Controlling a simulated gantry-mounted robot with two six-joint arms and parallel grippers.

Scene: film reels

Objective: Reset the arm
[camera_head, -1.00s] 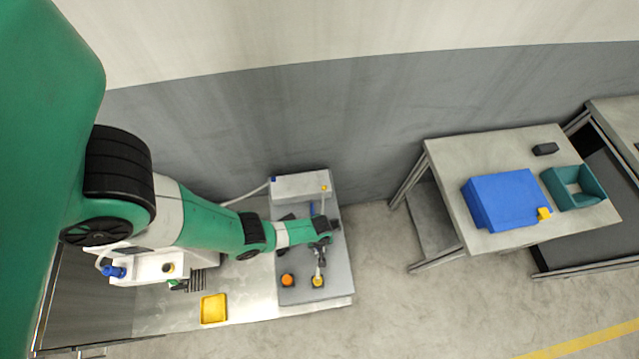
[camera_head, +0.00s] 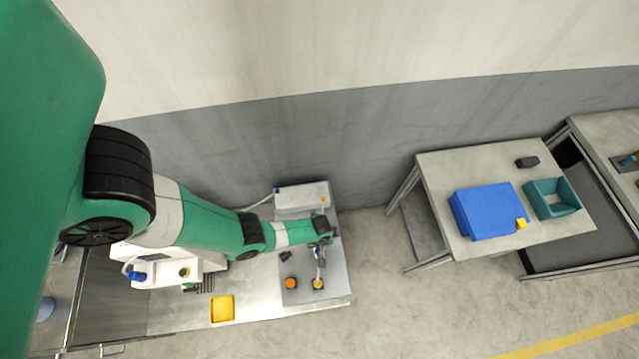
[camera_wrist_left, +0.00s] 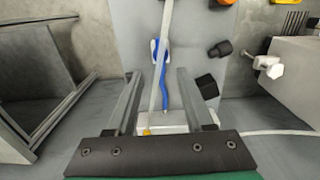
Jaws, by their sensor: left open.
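My left arm comes in from the left in the head view. Its gripper (camera_head: 322,238) hangs above the grey platform (camera_head: 330,285) on the workbench. In the left wrist view the left gripper (camera_wrist_left: 159,76) has its two fingers wide apart with nothing held between them. A blue tool-like piece (camera_wrist_left: 164,65) and a long pale rod show beyond the fingers, in the gap between them. My right gripper is in neither view.
A separate table at right holds a blue box (camera_head: 487,212) and a teal bin (camera_head: 552,199). Open floor lies between.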

